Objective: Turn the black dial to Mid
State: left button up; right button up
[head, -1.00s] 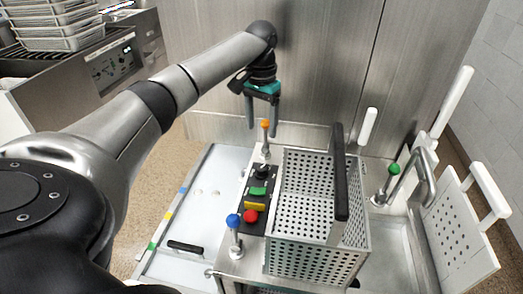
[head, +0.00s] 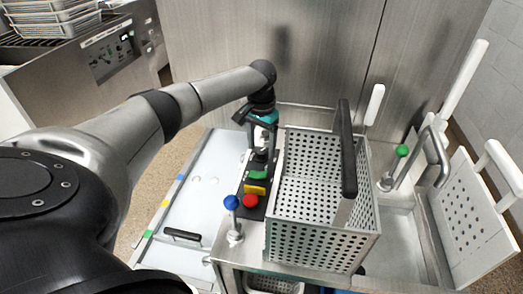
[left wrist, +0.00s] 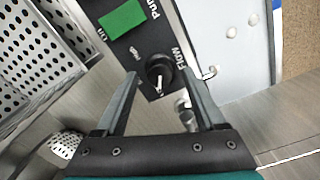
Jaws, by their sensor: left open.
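The black dial (left wrist: 158,72) sits on a dark control panel (left wrist: 115,12) beside the word "Flow" in the left wrist view. Its white pointer mark faces the lower side of that picture. Small lettering left of the dial is too blurred to read surely. My left gripper (head: 259,148) is over the far end of the panel and mostly hides the dial in the head view. In the left wrist view its open fingers (left wrist: 160,76) stand on either side of the dial, with gaps visible. My right gripper is out of view.
A green button (left wrist: 122,20), a yellow button (head: 255,190) and a red knob (head: 250,201) share the panel. A perforated basket (head: 315,245) with a black handle stands close on the right. A blue-topped lever (head: 232,203) rises in front.

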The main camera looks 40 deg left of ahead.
pick_arm(q)
jog(key=shift+f, duration=0.4)
jog(key=shift+c, duration=0.4)
grip_shut()
